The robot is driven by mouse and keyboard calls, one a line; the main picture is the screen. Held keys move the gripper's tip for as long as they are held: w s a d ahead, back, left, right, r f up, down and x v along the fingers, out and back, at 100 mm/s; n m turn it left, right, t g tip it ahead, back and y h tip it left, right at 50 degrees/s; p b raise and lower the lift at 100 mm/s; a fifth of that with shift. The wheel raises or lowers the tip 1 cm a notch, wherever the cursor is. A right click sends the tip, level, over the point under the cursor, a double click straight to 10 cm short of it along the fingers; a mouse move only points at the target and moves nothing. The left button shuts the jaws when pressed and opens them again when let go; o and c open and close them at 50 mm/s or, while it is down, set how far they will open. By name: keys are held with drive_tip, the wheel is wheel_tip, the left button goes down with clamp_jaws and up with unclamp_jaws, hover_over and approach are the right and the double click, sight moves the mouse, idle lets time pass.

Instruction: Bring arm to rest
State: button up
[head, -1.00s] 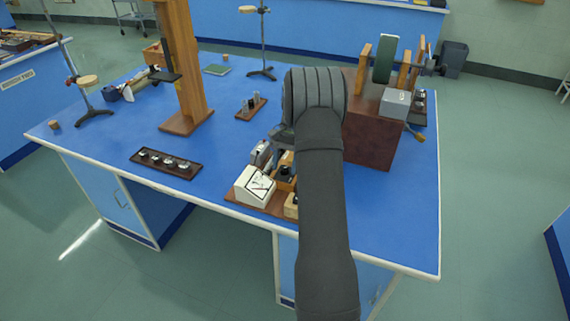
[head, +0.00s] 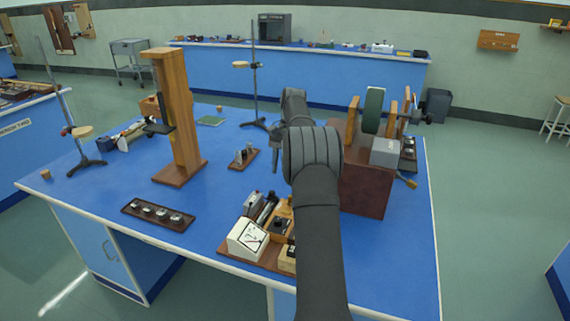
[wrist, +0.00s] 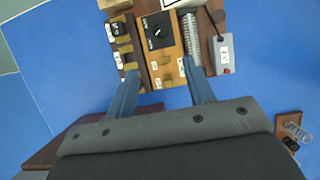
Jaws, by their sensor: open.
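My arm reaches out over the blue bench (head: 100,185). My gripper (wrist: 161,70) is open in the wrist view, its two blue-grey fingers apart with nothing between them. It hangs above the bench. Beyond the fingertips the wrist view shows a board with a black dial box (wrist: 157,30), a spring-like coil (wrist: 190,35) and a grey labelled box (wrist: 222,52). In the head view, my arm largely hides the gripper; part of it shows left of the wrist.
A wooden stand (head: 182,120) rises on the left, and a brown box with a wheel (head: 365,185) stands right of my arm. A white meter (head: 247,240) sits at the front edge. A retort stand (head: 255,90) is behind.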

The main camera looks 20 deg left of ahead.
sight(278, 219)
drive_tip(key=shift+w+r, duration=0.2)
drive_tip(key=shift+r, duration=0.3)
drive_tip(key=shift+f, duration=0.1)
drive_tip(key=x, duration=1.7)
drive_tip(key=shift+f, duration=0.15)
drive_tip(key=v, duration=1.7)
drive_tip(key=x, duration=1.7)
drive_tip(key=shift+d, duration=0.1)
drive_tip(key=m+y, duration=0.1)
drive_tip(key=m, duration=0.2)
drive_tip(key=shift+d+m, duration=0.1)
drive_tip(key=shift+m, duration=0.2)
drive_tip(key=m+y, duration=0.1)
drive_tip(key=m, duration=0.1)
drive_tip(key=m+t, duration=0.1)
drive_tip(key=m, duration=0.1)
drive_tip(key=shift+s+d+y, duration=0.1)
drive_tip(key=shift+y, duration=0.3)
drive_tip(key=m+t, duration=0.1)
drive_tip(key=m, duration=0.2)
drive_tip(key=m+t+y, duration=0.1)
drive_tip(key=m, duration=0.2)
drive_tip(key=shift+s+m, duration=0.15)
drive_tip(key=shift+m, duration=0.15)
